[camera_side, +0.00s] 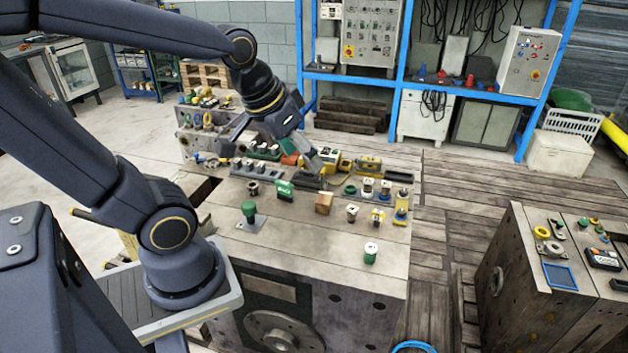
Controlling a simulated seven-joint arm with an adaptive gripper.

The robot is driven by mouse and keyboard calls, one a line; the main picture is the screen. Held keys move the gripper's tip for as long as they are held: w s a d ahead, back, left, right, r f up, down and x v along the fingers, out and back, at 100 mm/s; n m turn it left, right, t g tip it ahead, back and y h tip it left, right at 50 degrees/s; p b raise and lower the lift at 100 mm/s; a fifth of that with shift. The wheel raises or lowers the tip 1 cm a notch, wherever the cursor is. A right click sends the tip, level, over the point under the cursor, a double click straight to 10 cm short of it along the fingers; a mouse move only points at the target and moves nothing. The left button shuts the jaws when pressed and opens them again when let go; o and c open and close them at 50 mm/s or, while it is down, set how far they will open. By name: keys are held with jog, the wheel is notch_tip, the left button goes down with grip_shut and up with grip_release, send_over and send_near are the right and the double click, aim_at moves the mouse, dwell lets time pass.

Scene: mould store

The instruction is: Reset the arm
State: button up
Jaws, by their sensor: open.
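My arm reaches from its mount at the left over the mould block. My gripper (314,172) points down and to the right above the back middle of the block's top (290,235). It is open, and I see nothing held in it. Its fingertips are near a dark tray (310,183) and a row of small parts; I cannot tell whether they touch anything. A green part (285,190) and a brown wooden cube (323,203) stand in front of the fingertips.
A green knob on a plate (249,212) and a white-and-green piece (371,253) stand nearer the front. Several small parts line the right side. A second block (530,290) with tools stands at the right. Blue shelving (400,85) is behind. The block's front right is mostly clear.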

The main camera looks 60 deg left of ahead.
jog(key=s+d+r+m, duration=0.2)
jog(key=s+d, duration=0.2)
jog(key=shift+r+h, duration=0.15)
jog(key=shift+h, duration=0.25)
